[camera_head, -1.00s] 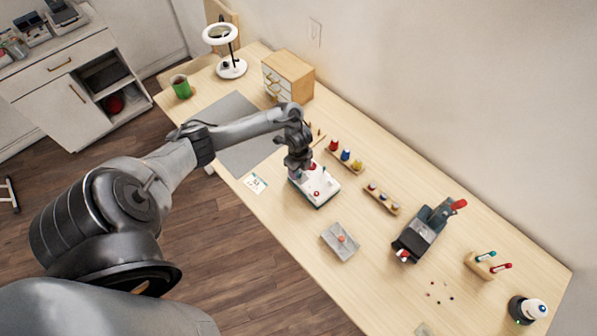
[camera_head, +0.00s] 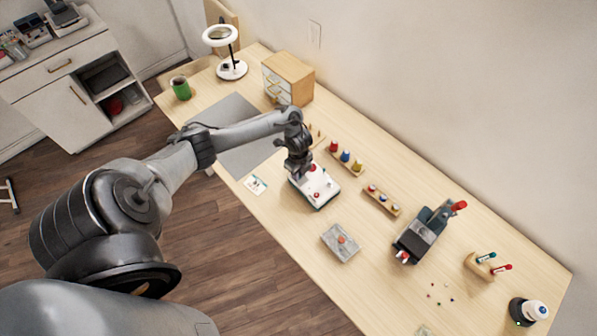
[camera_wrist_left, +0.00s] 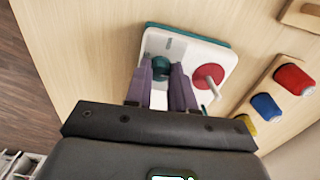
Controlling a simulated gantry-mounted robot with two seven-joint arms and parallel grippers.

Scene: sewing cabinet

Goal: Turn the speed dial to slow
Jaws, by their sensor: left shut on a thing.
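A white control box with a teal base (camera_head: 326,184) stands on the table, below my left arm. It also shows in the left wrist view (camera_wrist_left: 207,55), with a round red knob (camera_wrist_left: 208,77) and a dark teal dial (camera_wrist_left: 161,66) on its top. My left gripper (camera_head: 300,174) reaches down to the box. In the left wrist view its two purple-grey fingers (camera_wrist_left: 163,72) are closed on the dark teal dial, one on each side. The fingers partly hide the dial, and I cannot read its setting. My right gripper is not in view.
A rack of red, blue and yellow spools (camera_head: 345,155) and a smaller bobbin rack (camera_head: 382,200) stand beside the box. A grey tray (camera_head: 340,243) lies in front. A small printed card (camera_head: 256,184) and a grey mat (camera_head: 232,108) lie to the left.

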